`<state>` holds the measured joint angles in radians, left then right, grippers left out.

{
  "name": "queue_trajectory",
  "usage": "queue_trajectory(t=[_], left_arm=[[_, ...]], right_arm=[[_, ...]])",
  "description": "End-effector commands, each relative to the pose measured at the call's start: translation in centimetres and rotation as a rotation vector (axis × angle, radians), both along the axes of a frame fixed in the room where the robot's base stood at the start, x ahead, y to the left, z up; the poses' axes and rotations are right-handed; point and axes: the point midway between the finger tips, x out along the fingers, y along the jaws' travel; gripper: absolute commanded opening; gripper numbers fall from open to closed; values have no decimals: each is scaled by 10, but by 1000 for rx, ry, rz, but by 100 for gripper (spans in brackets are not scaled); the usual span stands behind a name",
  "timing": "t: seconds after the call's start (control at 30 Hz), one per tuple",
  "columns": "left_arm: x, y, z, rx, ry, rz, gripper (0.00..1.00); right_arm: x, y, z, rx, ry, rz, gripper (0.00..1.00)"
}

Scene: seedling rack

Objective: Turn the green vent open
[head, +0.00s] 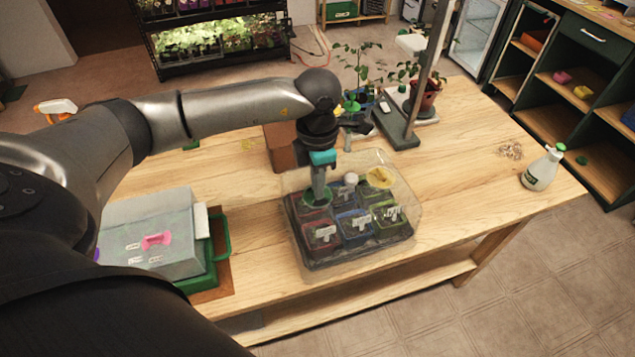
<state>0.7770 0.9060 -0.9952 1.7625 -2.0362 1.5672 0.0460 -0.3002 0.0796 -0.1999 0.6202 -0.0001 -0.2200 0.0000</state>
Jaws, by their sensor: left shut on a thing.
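A clear plastic dome (411,216) covers a dark seedling tray (345,258) on the wooden table. The green vent (313,202) is a round disc on the left part of the dome's top. A yellow vent (380,177) sits at the back right of the top. My left gripper (319,190) points down at the green vent with its fingers shut on it. The fingers hide part of the vent, so its turn angle is hard to read. My right gripper is not in view.
Small pots with white labels (325,234) stand under the dome. A grey box (150,240) with a green base is at the left. Potted plants (427,95) and a post stand behind.

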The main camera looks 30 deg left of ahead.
Motion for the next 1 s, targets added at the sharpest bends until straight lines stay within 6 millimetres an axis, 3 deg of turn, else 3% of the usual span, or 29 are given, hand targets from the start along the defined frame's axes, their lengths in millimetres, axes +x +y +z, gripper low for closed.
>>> queue_trajectory(t=[0.2,0.23,0.5,0.8,1.0], left_arm=[[0,0,0,-1,-1,-1,0],[0,0,0,-1,-1,-1,13],[0,0,0,0,0,-1,41],[0,0,4,0,-1,-1,41],[1,0,33,-1,-6,-2,41]], right_arm=[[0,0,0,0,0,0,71],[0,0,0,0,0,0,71],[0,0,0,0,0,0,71],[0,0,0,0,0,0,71],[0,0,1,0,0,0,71]])
